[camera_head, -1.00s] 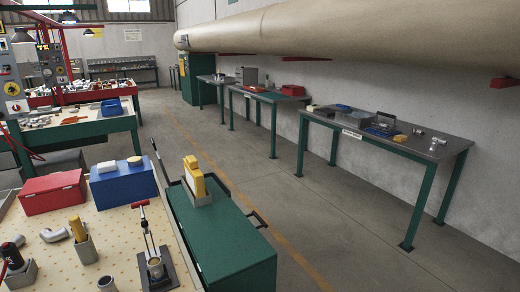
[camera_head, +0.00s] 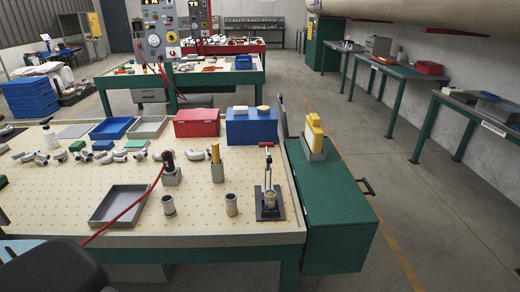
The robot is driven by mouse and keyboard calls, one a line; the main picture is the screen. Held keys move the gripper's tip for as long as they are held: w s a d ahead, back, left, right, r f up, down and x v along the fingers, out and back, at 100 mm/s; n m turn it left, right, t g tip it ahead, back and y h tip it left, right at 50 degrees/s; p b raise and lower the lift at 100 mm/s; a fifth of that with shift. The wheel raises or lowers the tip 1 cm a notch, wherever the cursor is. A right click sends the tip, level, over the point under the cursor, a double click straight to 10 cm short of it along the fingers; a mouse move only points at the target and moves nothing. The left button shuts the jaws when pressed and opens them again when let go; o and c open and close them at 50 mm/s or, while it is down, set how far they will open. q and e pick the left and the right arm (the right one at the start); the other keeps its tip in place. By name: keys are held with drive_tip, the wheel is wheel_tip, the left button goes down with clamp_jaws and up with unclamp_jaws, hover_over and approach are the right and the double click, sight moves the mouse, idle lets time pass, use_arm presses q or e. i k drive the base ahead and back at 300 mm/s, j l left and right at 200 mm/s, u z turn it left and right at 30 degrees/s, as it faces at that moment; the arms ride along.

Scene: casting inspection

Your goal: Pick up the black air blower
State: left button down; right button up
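What looks like the black air blower (camera_head: 168,159) stands upright in a small grey holder (camera_head: 172,177) near the middle of the perforated worktable (camera_head: 120,222). A red hose (camera_head: 128,215) runs from it toward the lower left, over the front edge of the table. A dark rounded shape at the bottom left corner may be part of my own body. Neither of my grippers shows.
Red (camera_head: 197,123) and blue (camera_head: 251,127) boxes stand behind.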

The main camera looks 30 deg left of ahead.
sight(170, 170)
drive_tip(key=k+u, duration=0.1)
drive_tip(key=k, duration=0.3)
drive_tip(key=u, duration=2.45)
drive_tip(key=k+l, duration=0.1)
drive_tip(key=l, duration=1)
drive_tip(key=k+l, duration=0.1)
drive_tip(key=l, duration=2.05)
drive_tip(key=k+l, duration=0.15)
drive_tip(key=l, duration=0.9)
